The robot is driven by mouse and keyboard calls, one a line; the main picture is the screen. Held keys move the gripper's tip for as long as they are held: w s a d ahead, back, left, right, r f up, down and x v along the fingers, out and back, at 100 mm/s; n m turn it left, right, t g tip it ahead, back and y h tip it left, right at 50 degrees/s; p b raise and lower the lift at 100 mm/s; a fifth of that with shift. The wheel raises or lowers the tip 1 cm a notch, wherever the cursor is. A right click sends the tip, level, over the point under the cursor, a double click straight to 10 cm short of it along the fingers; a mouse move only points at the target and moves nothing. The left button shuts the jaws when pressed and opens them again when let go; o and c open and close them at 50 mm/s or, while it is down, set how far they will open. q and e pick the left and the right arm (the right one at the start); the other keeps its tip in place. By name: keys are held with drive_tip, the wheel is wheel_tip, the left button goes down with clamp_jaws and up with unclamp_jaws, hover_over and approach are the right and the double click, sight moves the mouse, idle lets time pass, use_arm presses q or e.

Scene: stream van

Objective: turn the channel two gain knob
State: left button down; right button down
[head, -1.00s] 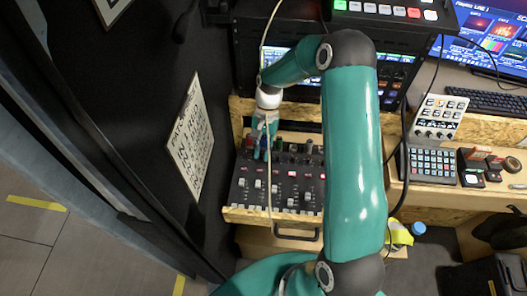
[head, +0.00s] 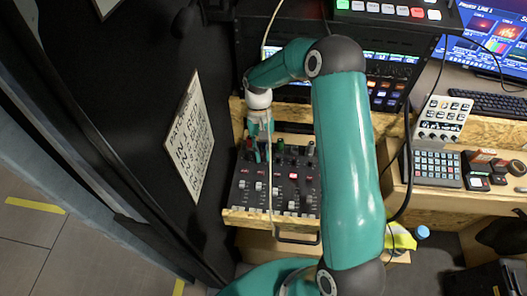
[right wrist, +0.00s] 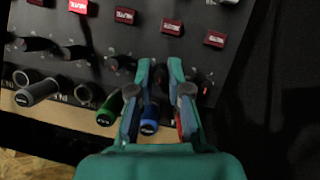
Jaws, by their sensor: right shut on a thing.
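The mixer (head: 243,205) is a dark audio console on a wooden shelf at the middle left of the head view, with rows of knobs, red buttons and white fader caps. My right gripper (head: 262,155) reaches down over its far-left part. In the right wrist view, my right gripper (right wrist: 160,68) is shut on a small dark knob in the row in front of the coloured plugs. The fingers hide most of that knob. It lines up with the blue plug (right wrist: 150,119), which shows between the fingers. My left gripper is not in view.
A green plug (right wrist: 109,109) and a grey plug (right wrist: 38,92) stand left of the fingers; a red plug is partly hidden at the right finger. A cable runs down across the mixer. A framed sign (head: 190,143) hangs on the wall left of it. A keypad (head: 437,167) is at right.

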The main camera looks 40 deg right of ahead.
drive_tip(key=shift+w+r, duration=0.1)
drive_tip(key=shift+w, duration=0.05)
drive_tip(key=c, duration=1.1)
unclamp_jaws()
wheel_tip(320, 180, up, 10)
drive_tip(key=shift+f, duration=0.1)
